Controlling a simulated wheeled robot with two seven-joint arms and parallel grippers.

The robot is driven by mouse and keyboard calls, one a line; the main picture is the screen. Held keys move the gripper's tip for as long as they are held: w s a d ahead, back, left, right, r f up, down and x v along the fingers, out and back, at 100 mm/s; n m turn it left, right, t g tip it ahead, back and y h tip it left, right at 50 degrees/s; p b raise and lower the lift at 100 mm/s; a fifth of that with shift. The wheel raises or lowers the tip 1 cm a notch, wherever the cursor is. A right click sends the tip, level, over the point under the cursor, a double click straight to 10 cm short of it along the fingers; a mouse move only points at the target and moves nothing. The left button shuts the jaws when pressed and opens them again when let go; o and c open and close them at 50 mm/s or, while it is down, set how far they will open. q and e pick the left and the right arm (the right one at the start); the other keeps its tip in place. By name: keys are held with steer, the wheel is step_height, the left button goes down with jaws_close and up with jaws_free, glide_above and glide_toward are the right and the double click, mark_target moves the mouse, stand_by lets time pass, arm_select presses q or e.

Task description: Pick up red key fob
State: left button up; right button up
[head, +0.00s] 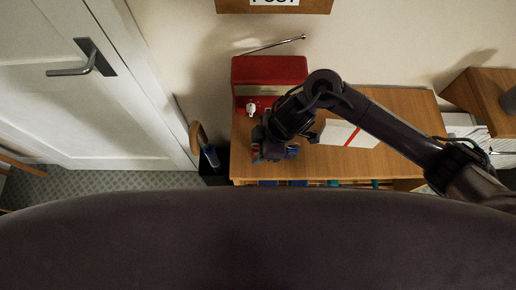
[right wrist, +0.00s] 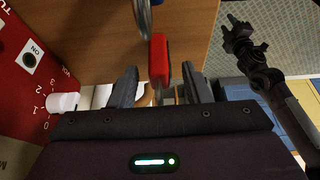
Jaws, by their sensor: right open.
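The red key fob (right wrist: 159,62) shows in the right wrist view, with a metal ring or key piece (right wrist: 143,18) beyond it. My right gripper (right wrist: 158,82) is open; its two fingers stand to either side of the fob's lower end, with a gap on both sides. In the head view my right gripper (head: 272,150) is over the front left of the wooden cabinet (head: 330,160) and largely hides what is there. A dark arm, seemingly my left, ends in a gripper (right wrist: 240,38) at the upper right of the right wrist view; its jaws are unclear.
A red radio (head: 268,70) with a raised aerial stands at the cabinet's back left, close to my right gripper. An umbrella handle (head: 196,132) rises beside the cabinet. A white door (head: 85,90) is at left.

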steer(key=shift+a+f, duration=0.1)
steer(key=shift+f, duration=0.15)
jaws_close()
arm_select(q)
steer(key=shift+w+a, duration=0.15)
steer(key=shift+w, duration=0.15)
arm_select(e)
steer(key=shift+r, duration=0.1)
